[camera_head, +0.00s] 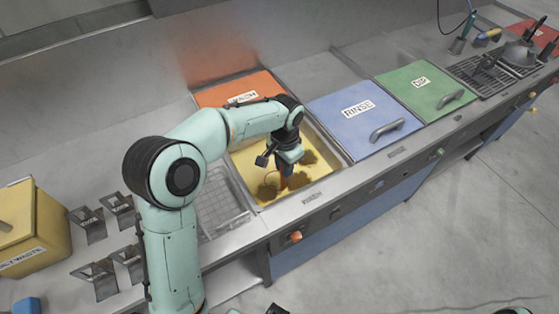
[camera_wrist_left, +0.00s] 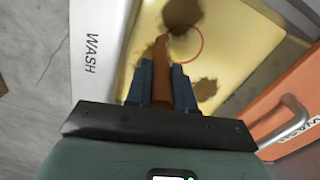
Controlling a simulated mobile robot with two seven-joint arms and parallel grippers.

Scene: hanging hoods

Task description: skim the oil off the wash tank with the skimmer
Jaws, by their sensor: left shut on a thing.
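The open wash tank (camera_head: 330,140) holds yellow liquid with several dark brown oil patches (camera_head: 267,191), which also show in the left wrist view (camera_wrist_left: 205,89). My left gripper (camera_head: 286,168) points down over the tank. In the left wrist view my left gripper (camera_wrist_left: 160,82) is shut on the orange-brown handle of the skimmer (camera_wrist_left: 160,58). A thin red ring shows over the liquid beyond the handle; I cannot tell if it belongs to the skimmer. Whether the skimmer's head is in the liquid is unclear.
An orange wash lid (camera_head: 240,88) stands behind the tank. Closed blue rinse (camera_head: 362,115) and green dip (camera_head: 425,90) lids lie to the right. A wire drain rack (camera_head: 220,205), dark metal holders (camera_head: 95,275) and a yellow waste bin (camera_head: 35,225) are to the left.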

